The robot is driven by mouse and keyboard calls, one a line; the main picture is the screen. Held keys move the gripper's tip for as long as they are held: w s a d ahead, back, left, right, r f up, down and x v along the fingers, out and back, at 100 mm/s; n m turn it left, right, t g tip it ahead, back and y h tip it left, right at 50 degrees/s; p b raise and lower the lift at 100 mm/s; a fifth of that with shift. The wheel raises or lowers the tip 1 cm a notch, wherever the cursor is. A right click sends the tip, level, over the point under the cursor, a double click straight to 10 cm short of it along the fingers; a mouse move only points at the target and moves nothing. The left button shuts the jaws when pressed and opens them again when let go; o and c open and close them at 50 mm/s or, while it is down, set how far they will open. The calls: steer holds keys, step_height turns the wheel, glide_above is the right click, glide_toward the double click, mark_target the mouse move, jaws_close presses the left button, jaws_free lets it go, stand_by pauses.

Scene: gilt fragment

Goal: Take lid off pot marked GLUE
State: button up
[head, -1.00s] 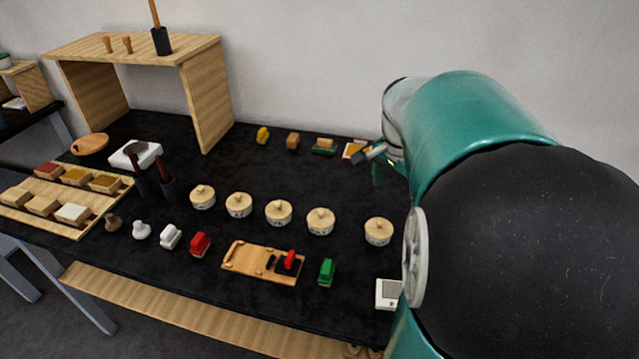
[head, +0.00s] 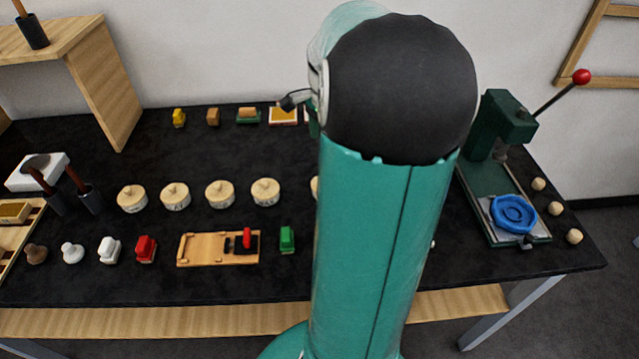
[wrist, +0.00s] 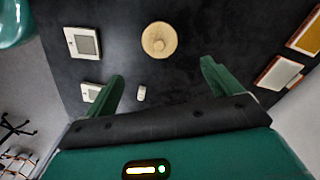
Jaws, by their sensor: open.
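Several round cream pots with knobbed wooden lids stand in a row in the head view, among them a left one (head: 132,198), a second (head: 175,196), a third (head: 220,194) and a fourth (head: 265,191). A further pot (head: 315,187) is mostly hidden behind my arm. They carry dark marks too small to read, so I cannot tell which says GLUE. In the wrist view one round wooden lid (wrist: 159,40) lies beyond the fingertips. My gripper (wrist: 162,70) is open and empty, apart from that lid. In the head view my arm hides most of the gripper.
A green press (head: 500,125) with a red-knobbed lever and blue disc stands right. A wooden tray (head: 190,250) and a green block (head: 287,240) lie in front of the pots. A wooden shelf (head: 105,90) stands left. White-framed devices (wrist: 83,43) show in the wrist view.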

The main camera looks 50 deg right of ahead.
step_height(320, 180, down, 12)
steer(key=shift+a+f, duration=0.1)
steer(key=c, duration=1.1)
steer(key=shift+o, duration=0.2)
